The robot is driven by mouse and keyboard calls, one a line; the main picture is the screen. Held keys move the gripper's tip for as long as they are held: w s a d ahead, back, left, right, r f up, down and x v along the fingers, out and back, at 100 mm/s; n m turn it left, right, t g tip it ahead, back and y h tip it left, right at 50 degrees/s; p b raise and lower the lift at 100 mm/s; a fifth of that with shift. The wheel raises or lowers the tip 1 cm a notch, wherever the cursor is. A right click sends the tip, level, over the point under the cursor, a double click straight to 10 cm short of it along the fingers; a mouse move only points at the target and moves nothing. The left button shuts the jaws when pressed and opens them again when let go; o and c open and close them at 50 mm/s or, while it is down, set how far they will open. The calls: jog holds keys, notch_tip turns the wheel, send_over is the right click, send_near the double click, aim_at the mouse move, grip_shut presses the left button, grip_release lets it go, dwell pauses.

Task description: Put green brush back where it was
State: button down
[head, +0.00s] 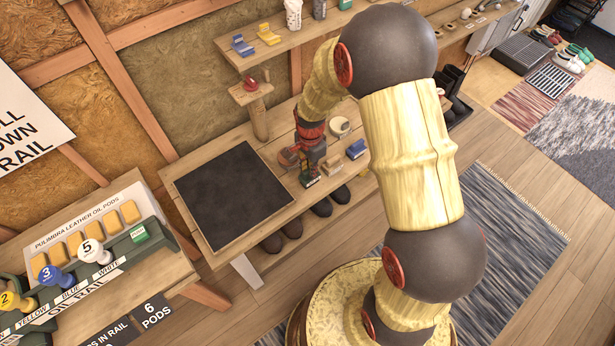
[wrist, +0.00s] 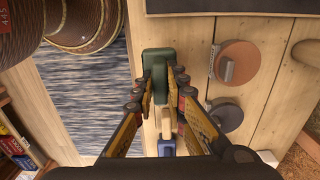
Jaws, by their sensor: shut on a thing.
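The green brush (wrist: 155,62) is between the fingers of my gripper (wrist: 163,88) in the wrist view. The gripper is shut on it. In the head view my gripper (head: 311,165) points down over the bench's front part, right of the black mat. Only a small piece of the green brush (head: 312,181) shows below the fingers there. I cannot tell whether the brush touches the bench. A tan brush (head: 333,165) and a blue brush (head: 356,149) stand to its right on the bench. The blue brush (wrist: 166,147) also shows in the wrist view.
The black mat (head: 233,195) covers the bench's left part. A round tin (head: 340,126) stands behind the brushes; round items (wrist: 238,62) show in the wrist view. Shoes (head: 321,207) sit under the bench. An oil pod rail (head: 100,270) is at lower left.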

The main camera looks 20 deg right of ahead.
aim_at(308, 176)
jog(key=shift+w+a+f, duration=0.25)
jog(key=shift+f, duration=0.25)
jog(key=shift+w+f+b, duration=0.1)
jog(key=shift+f+b, duration=0.7)
jog(key=shift+f, duration=0.7)
jog(key=shift+f, duration=0.15)
jog(key=c, duration=1.8)
grip_release()
